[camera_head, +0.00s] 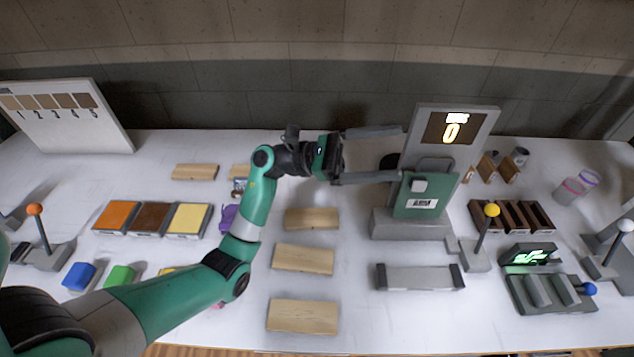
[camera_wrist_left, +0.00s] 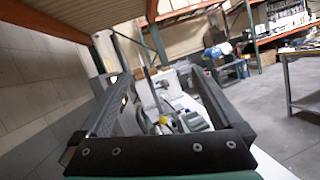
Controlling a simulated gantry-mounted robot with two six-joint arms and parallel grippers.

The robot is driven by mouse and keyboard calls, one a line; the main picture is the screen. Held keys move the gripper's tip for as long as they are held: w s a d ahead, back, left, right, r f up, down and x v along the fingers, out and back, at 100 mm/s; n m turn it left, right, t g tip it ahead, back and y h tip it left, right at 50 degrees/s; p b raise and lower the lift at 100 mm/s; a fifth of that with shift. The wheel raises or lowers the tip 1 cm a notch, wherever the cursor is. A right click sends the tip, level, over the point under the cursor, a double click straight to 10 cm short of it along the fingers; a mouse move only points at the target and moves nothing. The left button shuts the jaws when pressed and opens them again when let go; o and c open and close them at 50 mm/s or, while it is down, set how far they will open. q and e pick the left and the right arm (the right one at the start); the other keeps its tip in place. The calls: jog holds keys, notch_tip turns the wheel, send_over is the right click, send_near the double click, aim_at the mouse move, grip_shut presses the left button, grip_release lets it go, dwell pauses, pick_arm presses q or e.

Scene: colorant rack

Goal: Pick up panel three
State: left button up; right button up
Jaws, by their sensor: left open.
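Several plain wooden panels lie on the white table: one in the middle row (camera_head: 312,218), one below it (camera_head: 303,259), one nearest the front (camera_head: 303,316) and one at the back left (camera_head: 195,171). Another at the back is partly hidden by my left arm. I see no numbers on them, so I cannot tell which is panel three. My left gripper (camera_head: 400,154) is open and points right, above the table beside the grey display stand. Its two fingers also show in the left wrist view (camera_wrist_left: 160,75), with no panel between them. My right gripper is not in view.
A grey tray (camera_head: 420,278) lies in front. Orange, brown and yellow blocks (camera_head: 152,218) sit left. A numbered sample board (camera_head: 65,118) stands back left. Lever units (camera_head: 482,250) stand right.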

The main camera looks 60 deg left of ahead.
pick_arm(q)
jog(key=s+a+f+n+g+y, duration=0.15)
jog(key=a+f+y, duration=0.25)
jog(key=a+f, duration=0.4)
jog(key=n+g+y+p, duration=0.3)
jog(key=n+y, duration=0.2)
send_near(312, 217)
jog(key=x, duration=0.3)
jog(key=shift+w+a+f+t+b, duration=0.1)
jog(key=shift+w+t+b, duration=0.15)
jog(key=shift+w+b, duration=0.15)
jog(key=x, duration=0.5)
jog(key=shift+d+f+b, duration=0.2)
jog(key=shift+d+b, duration=0.05)
jog(key=shift+b, duration=0.1)
jog(key=shift+c, duration=0.3)
jog(key=c, duration=1.2)
